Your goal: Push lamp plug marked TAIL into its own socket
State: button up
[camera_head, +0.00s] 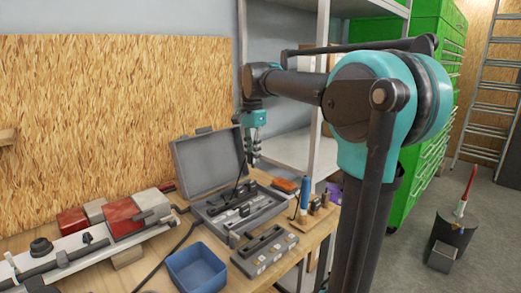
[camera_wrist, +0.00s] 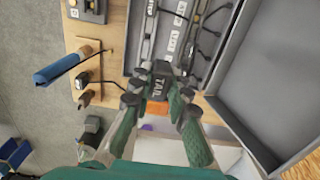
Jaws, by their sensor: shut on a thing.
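The plug is too small there to make out clearly. Labelled dark plugs with cables (camera_wrist: 181,22) lie in the case. A dark block with small light labels (camera_head: 264,250) stands on the bench in front of the case. I cannot tell which socket is marked TAIL.
A white bar with red lamps (camera_head: 124,218) lies at the left of the bench. A blue bin (camera_head: 197,268) stands at the front. A blue-handled tool (camera_head: 304,194) and an orange item (camera_head: 284,185) are right of the case. Shelving (camera_head: 318,100) stands behind.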

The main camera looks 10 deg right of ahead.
jog(key=s+a+f, duration=0.1)
jog(key=a+f, duration=0.3)
jog(key=a, duration=0.3)
jog(key=s+a+f, duration=0.1)
jog(key=a+f, duration=0.3)
jog(key=a, duration=0.3)
jog(key=shift+a+f, duration=0.25)
jog(key=shift+a, duration=0.05)
dwell(0.3)
jog(key=shift+f, duration=1.8)
jog(key=shift+f, duration=0.2)
jog(key=shift+f, duration=0.2)
jog(key=shift+f, duration=0.25)
jog(key=shift+f, duration=0.35)
jog(key=shift+f, duration=0.1)
